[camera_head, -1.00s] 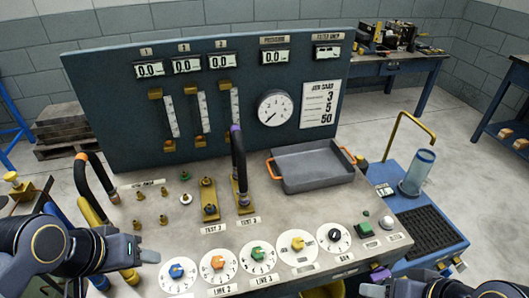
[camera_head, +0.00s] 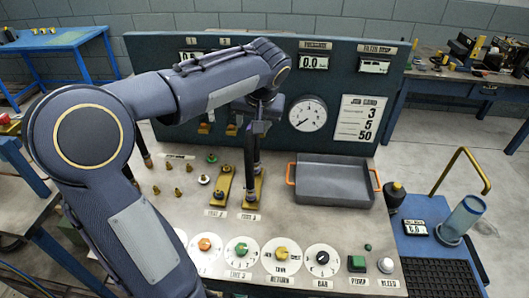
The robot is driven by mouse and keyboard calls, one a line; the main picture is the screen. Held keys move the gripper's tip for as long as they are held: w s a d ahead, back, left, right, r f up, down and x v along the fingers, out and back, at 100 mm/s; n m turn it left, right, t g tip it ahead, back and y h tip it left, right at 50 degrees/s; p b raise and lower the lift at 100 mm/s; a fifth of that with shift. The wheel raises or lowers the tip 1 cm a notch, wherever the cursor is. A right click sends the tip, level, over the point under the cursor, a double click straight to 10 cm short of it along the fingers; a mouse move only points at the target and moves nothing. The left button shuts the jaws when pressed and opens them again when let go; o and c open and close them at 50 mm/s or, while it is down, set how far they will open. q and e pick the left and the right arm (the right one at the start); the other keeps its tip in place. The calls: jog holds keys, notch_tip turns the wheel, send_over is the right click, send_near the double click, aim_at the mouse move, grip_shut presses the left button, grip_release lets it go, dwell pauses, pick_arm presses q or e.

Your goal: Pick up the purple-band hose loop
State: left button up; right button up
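A black hose loop (camera_head: 249,178) stands upright on the brass fitting (camera_head: 259,186) at the test 3 position of the bench panel. Its top is hidden behind my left gripper, so its purple band does not show. My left arm reaches in from the left across the panel. Its gripper (camera_head: 257,130) points down at the top of the hose loop. The fingers are dark against the dark hose, and I cannot tell whether they are closed on it. My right gripper is not in view.
A grey tray (camera_head: 336,203) with orange handles sits right of the hose. A brass fitting (camera_head: 221,184) is just left of it. Dials and knobs (camera_head: 241,249) line the front edge. The gauge board (camera_head: 350,95) rises behind. A clear cylinder (camera_head: 462,219) stands at the right.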

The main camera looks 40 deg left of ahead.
aim_at(252, 158)
pick_arm(q)
jog(key=p+x, duration=0.1)
jog(key=x, duration=0.5)
jog(key=shift+w+a+f, duration=0.1)
jog(key=shift+a+f, duration=0.1)
jog(key=shift+f, duration=0.15)
grip_shut()
